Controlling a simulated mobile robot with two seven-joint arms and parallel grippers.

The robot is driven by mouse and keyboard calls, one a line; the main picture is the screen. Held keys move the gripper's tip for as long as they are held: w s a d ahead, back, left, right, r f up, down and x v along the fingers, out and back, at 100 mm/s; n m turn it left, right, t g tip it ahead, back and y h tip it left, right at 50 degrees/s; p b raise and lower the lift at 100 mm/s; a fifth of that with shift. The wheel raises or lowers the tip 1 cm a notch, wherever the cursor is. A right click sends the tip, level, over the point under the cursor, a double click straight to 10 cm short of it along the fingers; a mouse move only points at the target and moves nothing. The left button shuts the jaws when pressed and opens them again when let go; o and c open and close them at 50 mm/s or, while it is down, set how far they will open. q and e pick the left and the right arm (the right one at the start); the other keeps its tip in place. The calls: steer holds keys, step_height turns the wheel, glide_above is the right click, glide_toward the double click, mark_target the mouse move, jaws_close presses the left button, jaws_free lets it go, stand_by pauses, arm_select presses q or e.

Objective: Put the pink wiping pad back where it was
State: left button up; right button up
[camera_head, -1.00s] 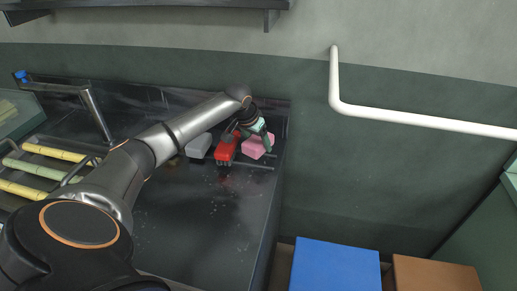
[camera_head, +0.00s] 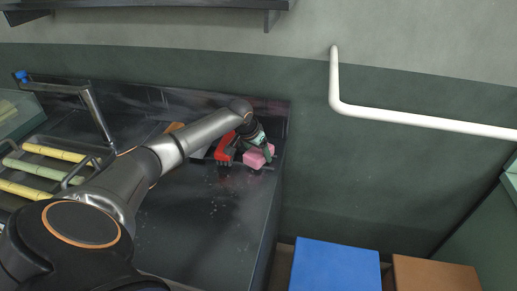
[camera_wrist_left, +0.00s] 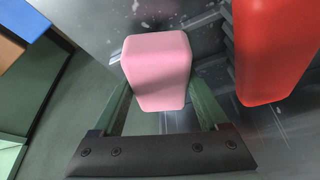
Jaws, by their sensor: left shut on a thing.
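The pink wiping pad (camera_head: 257,157) is near the right end of the dark counter, just right of a red object (camera_head: 223,153). My left gripper (camera_head: 266,151) is shut on the pad. In the left wrist view the pad (camera_wrist_left: 158,68) sits between the two green fingers (camera_wrist_left: 160,102), one on each side. The red object (camera_wrist_left: 272,50) stands beside it there, with a gap between them. I cannot tell whether the pad touches the counter or its rack bars. My right gripper is not in view.
The dark counter (camera_head: 200,220) is clear in front. A grey block (camera_head: 201,152) is mostly hidden behind my arm. Yellow and green canes (camera_head: 40,170) lie at left. A blue box (camera_head: 335,265) and a brown box (camera_head: 435,275) stand right of the counter. A white pipe (camera_head: 420,118) runs along the wall.

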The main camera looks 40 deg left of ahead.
arm_select(q)
steer(key=o, duration=1.3)
steer(key=shift+o, duration=0.2)
steer(key=shift+r, duration=0.5)
steer(key=v, duration=1.2)
steer(key=shift+p, duration=0.45)
steer(key=shift+r, duration=0.1)
